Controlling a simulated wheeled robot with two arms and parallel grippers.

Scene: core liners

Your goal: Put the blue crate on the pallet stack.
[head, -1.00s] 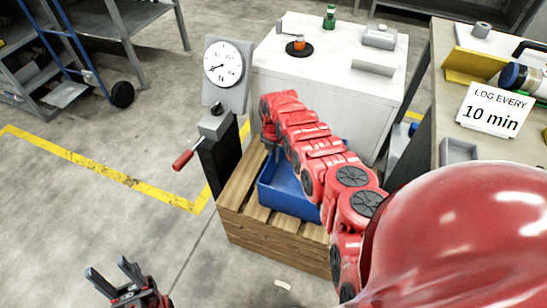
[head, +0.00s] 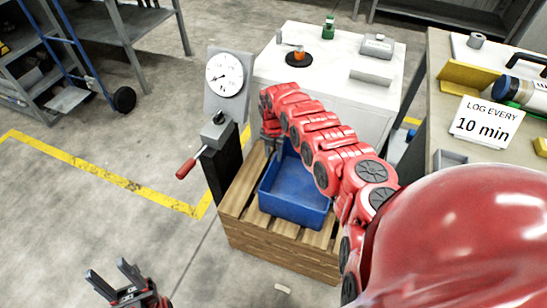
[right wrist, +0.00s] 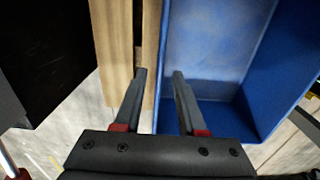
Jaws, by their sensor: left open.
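The blue crate (head: 296,200) sits on the wooden pallet stack (head: 275,252), upright and apparently empty, with slats showing around it. My right arm covers part of its far and right sides. My right gripper (head: 274,146) is at the crate's far left corner. In the right wrist view its fingers (right wrist: 158,72) are apart, one over the wood and one over the blue crate (right wrist: 215,60), with the crate's edge between them. I see no firm grip on it. My left gripper (head: 108,270) is open and empty at the lower left, above the floor.
A dial gauge (head: 226,74) on a dark post with a red handle (head: 186,168) stands just left of the pallets. A white cabinet (head: 325,75) stands behind. A bench (head: 435,130) with a sign is at the right.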

